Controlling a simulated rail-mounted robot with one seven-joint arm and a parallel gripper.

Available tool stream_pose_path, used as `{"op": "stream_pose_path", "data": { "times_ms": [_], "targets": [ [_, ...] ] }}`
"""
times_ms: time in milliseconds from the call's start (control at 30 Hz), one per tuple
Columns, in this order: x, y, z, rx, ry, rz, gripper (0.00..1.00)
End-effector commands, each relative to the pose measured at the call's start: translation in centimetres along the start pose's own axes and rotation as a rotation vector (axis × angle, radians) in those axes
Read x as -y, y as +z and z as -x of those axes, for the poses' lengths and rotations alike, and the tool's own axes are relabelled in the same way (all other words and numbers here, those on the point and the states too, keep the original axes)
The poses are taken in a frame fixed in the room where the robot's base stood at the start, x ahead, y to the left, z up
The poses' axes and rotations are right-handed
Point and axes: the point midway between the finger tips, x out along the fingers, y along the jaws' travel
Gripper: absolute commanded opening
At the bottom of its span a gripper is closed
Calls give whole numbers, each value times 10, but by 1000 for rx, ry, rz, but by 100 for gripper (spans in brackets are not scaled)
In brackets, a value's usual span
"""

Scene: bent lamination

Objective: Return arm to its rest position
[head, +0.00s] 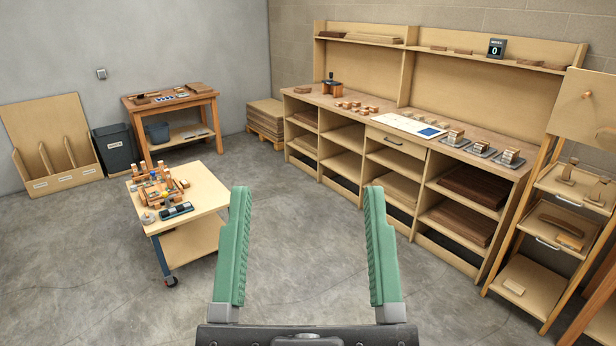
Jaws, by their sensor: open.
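My gripper (307,240) shows at the bottom middle of the head view. Its two green fingers point up and stand wide apart. Nothing is between them but a view of the bare concrete floor. The gripper is clear of all furniture in the picture. The rest of my arm is out of view below the picture.
A wheeled cart (208,194) with a clamped jig stands at left. Behind it is a wooden bench (213,95). A long shelved workbench (350,109) runs along the right wall. A rack (546,186) stands at far right. The floor (305,178) between is free.

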Motion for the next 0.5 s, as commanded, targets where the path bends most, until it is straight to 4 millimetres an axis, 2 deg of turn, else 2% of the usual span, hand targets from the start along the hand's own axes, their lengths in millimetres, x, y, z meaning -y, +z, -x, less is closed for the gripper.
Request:
{"op": "stream_pose_path", "data": {
  "times_ms": [33, 167, 400, 500],
  "targets": [
    [0, -21, -15, -1, 0, -1, 69],
    [1, -69, -48, 0, -2, -5, 69],
    [2, -175, -121, 2, -5, -16, 69],
    [2, -201, -140, 2, -6, -19, 69]
  ]
}}
